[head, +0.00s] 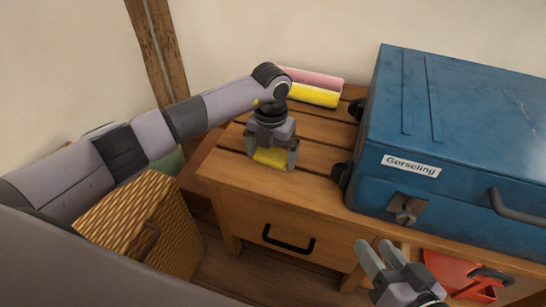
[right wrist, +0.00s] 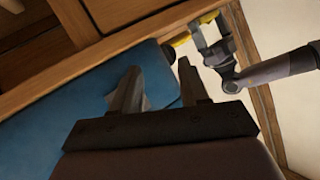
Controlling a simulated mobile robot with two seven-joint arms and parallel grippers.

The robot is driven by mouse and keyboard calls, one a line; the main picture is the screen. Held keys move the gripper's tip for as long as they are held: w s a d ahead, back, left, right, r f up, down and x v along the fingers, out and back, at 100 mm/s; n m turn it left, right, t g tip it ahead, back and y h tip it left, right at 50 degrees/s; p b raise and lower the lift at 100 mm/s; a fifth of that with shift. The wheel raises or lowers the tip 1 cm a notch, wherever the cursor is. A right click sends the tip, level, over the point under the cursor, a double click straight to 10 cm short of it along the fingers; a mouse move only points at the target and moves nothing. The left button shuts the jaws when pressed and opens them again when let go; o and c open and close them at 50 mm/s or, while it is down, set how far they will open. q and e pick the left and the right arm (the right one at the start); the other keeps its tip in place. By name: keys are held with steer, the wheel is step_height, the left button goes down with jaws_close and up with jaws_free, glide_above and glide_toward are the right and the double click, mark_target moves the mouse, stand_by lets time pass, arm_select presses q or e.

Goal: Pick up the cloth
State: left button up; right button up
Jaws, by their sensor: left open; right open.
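A yellow piece that looks like the cloth (head: 269,157) lies on the slatted top of the wooden cabinet, near its front left edge. My left gripper (head: 272,163) points down over it, open, with a finger on either side; the gripper hides much of it, and I cannot tell whether the fingers touch it. Yellow also shows by the left gripper in the right wrist view (right wrist: 181,39). My right gripper (head: 377,246) is open and empty, in front of the cabinet and below the blue case. Its fingers also show in the right wrist view (right wrist: 160,82).
A large blue case (head: 455,150) labelled "Gorseling" covers the cabinet's right side. Pink (head: 315,78) and yellow (head: 313,94) rolls lie at the back. A wicker basket (head: 125,225) stands at lower left. A red object (head: 455,272) is at lower right. Bare slats (head: 310,152) lie between left gripper and case.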

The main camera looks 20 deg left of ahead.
mark_target(271, 153)
arm_select(q)
steer(key=shift+r, duration=0.1)
steer(key=c, duration=0.7)
steer(key=shift+r, duration=0.1)
steer(key=shift+c, duration=0.2)
step_height(271, 153, up, 20)
steer(key=p, duration=0.5)
steer(key=shift+p, duration=0.3)
arm_select(e)
steer(key=d+h, duration=0.1)
steer(key=s+d, duration=0.1)
steer(key=d, duration=0.1)
steer(key=d+r+n+h, duration=0.1)
steer(key=shift+s+d+r+h, duration=0.1)
steer(key=shift+s+d+h, duration=0.1)
steer(key=shift+h, duration=0.1)
